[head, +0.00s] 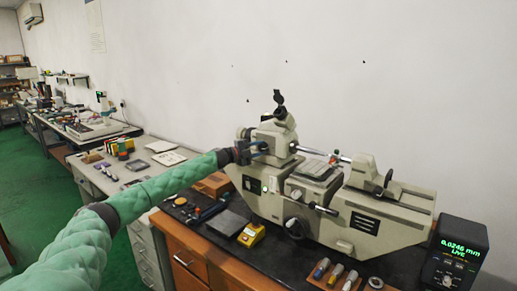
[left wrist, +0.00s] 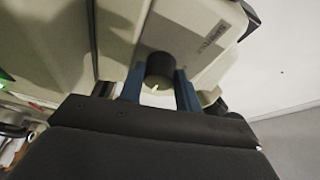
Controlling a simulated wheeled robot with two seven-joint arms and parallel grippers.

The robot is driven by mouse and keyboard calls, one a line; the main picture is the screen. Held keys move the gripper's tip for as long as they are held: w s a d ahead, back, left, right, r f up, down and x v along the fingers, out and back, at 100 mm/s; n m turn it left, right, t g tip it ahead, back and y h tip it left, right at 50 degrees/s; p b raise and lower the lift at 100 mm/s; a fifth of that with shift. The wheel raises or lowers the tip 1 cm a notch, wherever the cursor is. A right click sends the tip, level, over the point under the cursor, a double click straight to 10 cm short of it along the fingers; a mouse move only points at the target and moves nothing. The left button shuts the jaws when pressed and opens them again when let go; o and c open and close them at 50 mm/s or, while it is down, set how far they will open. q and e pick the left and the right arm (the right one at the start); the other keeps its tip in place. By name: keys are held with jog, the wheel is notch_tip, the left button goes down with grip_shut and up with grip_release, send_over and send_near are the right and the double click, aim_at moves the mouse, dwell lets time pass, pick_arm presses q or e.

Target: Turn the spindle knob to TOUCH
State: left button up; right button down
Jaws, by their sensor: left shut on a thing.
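The measuring machine (head: 330,190) is a long cream-coloured instrument standing on the dark bench top. My left gripper (head: 262,146) is at the machine's left head (head: 274,131). In the left wrist view its two blue fingers (left wrist: 160,90) stand on either side of a dark round knob (left wrist: 160,66) and are shut on it. A small pale pointer mark shows on the knob's lower part. The lettering on the label beside the knob is too blurred to read. My right gripper is in neither view.
A display box (head: 456,252) at the right reads 0.0246 mm LIVE. Screwdriver-like tools (head: 335,274) lie at the bench front. A yellow block (head: 251,234) and a grey plate (head: 226,222) lie left of the machine. Another bench (head: 150,160) stands behind my left arm.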

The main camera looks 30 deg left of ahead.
pick_arm(q)
jog(key=shift+f, duration=0.1)
dwell(0.3)
jog(key=o, duration=1)
jog(key=shift+d, duration=0.1)
jog(key=shift+c, duration=0.2)
